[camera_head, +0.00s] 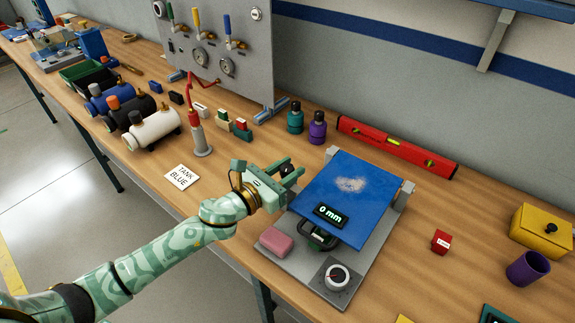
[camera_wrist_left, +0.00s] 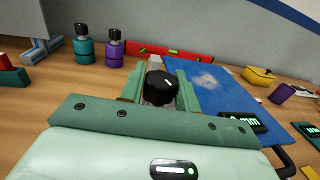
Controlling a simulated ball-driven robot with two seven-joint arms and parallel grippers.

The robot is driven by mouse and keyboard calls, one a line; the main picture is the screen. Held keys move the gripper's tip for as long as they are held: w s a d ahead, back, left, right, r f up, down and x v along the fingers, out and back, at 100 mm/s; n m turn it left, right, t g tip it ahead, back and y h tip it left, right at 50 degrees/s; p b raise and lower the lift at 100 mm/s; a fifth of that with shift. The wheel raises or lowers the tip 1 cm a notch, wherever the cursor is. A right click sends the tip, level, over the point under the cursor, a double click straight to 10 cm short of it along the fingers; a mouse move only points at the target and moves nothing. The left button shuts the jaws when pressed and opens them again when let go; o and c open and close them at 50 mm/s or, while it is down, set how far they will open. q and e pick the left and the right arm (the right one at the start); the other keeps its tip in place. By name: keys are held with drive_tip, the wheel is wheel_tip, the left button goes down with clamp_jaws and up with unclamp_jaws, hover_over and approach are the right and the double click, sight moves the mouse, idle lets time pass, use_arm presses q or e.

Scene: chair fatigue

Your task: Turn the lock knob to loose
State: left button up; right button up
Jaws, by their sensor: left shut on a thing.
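A black knob (camera_wrist_left: 161,88) with a small light mark sits beside the blue seat-like panel (camera_head: 345,200) of the grey test rig (camera_head: 300,273). My left gripper (camera_head: 290,176) reaches in from the left at the rig's left edge. In the left wrist view its two green fingers (camera_wrist_left: 160,90) stand on either side of the knob and are shut on it. In the head view the knob is mostly hidden by the fingers. A display (camera_head: 331,215) on the panel reads "0 mm". My right gripper is not in view.
A pink block (camera_head: 276,241) and a round dial (camera_head: 337,277) sit on the rig's front. Teal (camera_head: 295,118) and purple bottles (camera_head: 317,128) and a red level (camera_head: 398,147) stand behind. A red cube (camera_head: 441,241) lies right, with bare table around it.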

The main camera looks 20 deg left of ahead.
use_arm(q)
drive_tip(key=n+t+y, duration=0.1)
drive_tip(key=n+y, duration=0.1)
drive_tip(key=y, duration=0.2)
drive_tip(key=n+t+y, duration=0.1)
drive_tip(key=n+y, duration=0.2)
drive_tip(key=y, duration=0.1)
drive_tip(key=shift+n+p, duration=0.3)
drive_tip(key=shift+p, duration=0.05)
drive_tip(key=shift+a+y, duration=0.1)
drive_tip(key=shift+y, duration=0.3)
drive_tip(key=o, duration=1)
drive_tip(key=s, duration=1.6)
drive_tip(key=shift+s+d, duration=0.15)
drive_tip(key=shift+d, duration=0.1)
drive_tip(key=shift+a, duration=0.1)
